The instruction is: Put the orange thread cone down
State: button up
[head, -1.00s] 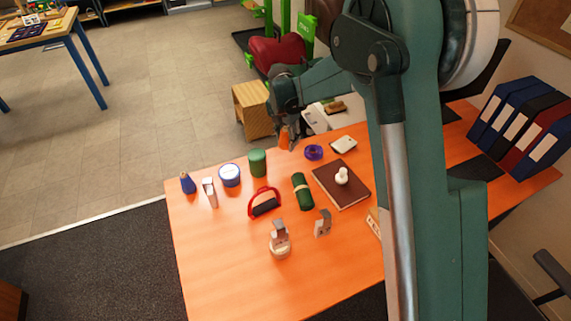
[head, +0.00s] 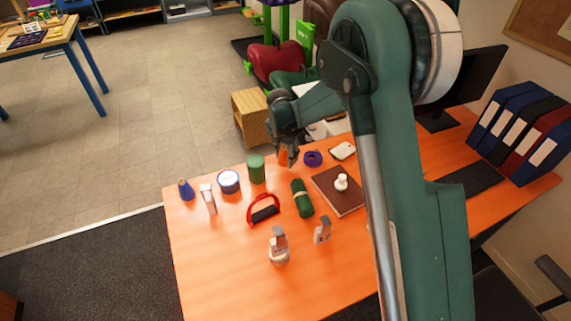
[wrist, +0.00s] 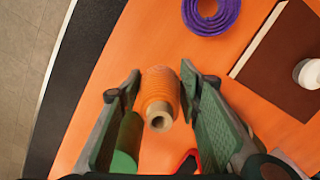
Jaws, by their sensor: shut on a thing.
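The orange thread cone (wrist: 160,92) is between the two fingers of my gripper (wrist: 160,76) in the wrist view, with its pale tube end facing the camera. My gripper is shut on it. In the head view, the cone (head: 283,157) shows as a small orange patch beside my gripper (head: 289,156), at the far edge of the orange table (head: 225,265). The cone is partly hidden by the fingers there. I cannot tell whether its base touches the table.
A green cylinder (head: 256,170) stands left of the cone; a purple ring (head: 312,158) lies to its right. A green roll (head: 302,198), a red-handled tool (head: 264,212) and a brown book (head: 347,203) lie nearer. The table's front left is clear.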

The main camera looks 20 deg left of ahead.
aim_at(284, 146)
jog(key=shift+f+b, duration=0.3)
jog(key=shift+f, duration=1.55)
jog(key=shift+f, duration=0.2)
jog(key=o, duration=0.9)
jog(key=shift+r, duration=0.2)
jog(key=shift+s+a+r+p, duration=0.1)
jog(key=shift+s+r+p, duration=0.15)
jog(key=shift+r, duration=1.75)
jog(key=shift+s+a+r+p, duration=0.1)
jog(key=shift+s+r+p, duration=0.15)
jog(key=shift+r, duration=1.7)
jog(key=shift+s+r+p, duration=0.2)
jog(key=shift+r+p, duration=0.05)
jog(key=shift+r, duration=1.75)
